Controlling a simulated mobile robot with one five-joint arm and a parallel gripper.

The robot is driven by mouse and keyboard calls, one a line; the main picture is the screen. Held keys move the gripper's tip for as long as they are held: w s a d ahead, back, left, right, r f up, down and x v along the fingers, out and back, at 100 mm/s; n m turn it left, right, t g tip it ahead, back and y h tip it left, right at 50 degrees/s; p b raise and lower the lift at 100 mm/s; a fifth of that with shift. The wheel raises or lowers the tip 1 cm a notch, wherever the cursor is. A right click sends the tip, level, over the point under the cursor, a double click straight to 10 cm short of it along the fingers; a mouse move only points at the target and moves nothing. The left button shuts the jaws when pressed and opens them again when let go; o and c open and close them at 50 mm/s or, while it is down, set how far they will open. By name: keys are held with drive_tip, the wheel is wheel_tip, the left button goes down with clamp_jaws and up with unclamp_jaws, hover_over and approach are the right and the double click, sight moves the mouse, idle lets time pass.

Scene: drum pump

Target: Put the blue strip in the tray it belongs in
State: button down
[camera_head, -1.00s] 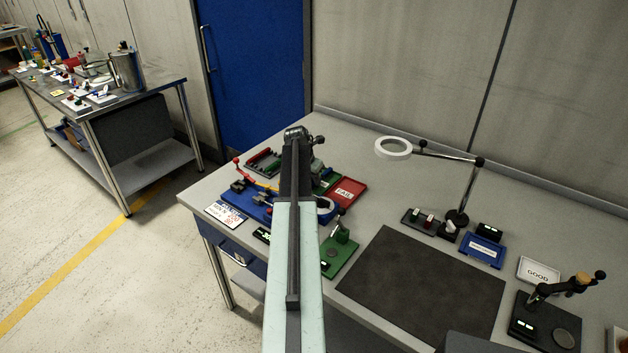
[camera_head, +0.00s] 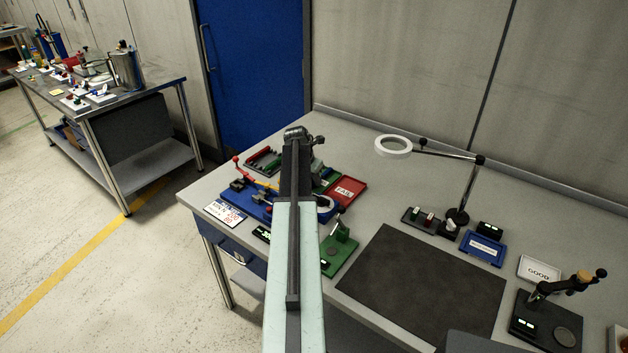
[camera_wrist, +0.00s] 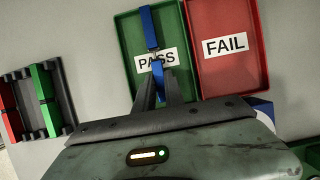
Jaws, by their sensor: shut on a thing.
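In the wrist view the blue strip (camera_wrist: 149,28) is held between the fingers of my gripper (camera_wrist: 158,92), which is shut on it. The strip points away from the gripper and overlaps the green PASS tray (camera_wrist: 135,70) and its label. I cannot tell whether it touches the tray floor. The red FAIL tray (camera_wrist: 228,75) sits beside the PASS tray on the right. In the head view the FAIL tray (camera_head: 354,196) shows right of my arm, and the arm hides the gripper and the strip.
A dark rack (camera_wrist: 62,95) with red and green strips lies left of the PASS tray. A blue test fixture (camera_head: 237,203) is near the bench's left end. A ring-lamp magnifier (camera_head: 393,146) reaches over the bench. The dark mat (camera_head: 420,285) is clear.

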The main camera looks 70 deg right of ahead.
drive_tip(key=c, duration=1)
unclamp_jaws()
wheel_tip(320, 180, up, 8)
drive_tip(key=p, duration=0.8)
drive_tip(key=shift+r, duration=0.1)
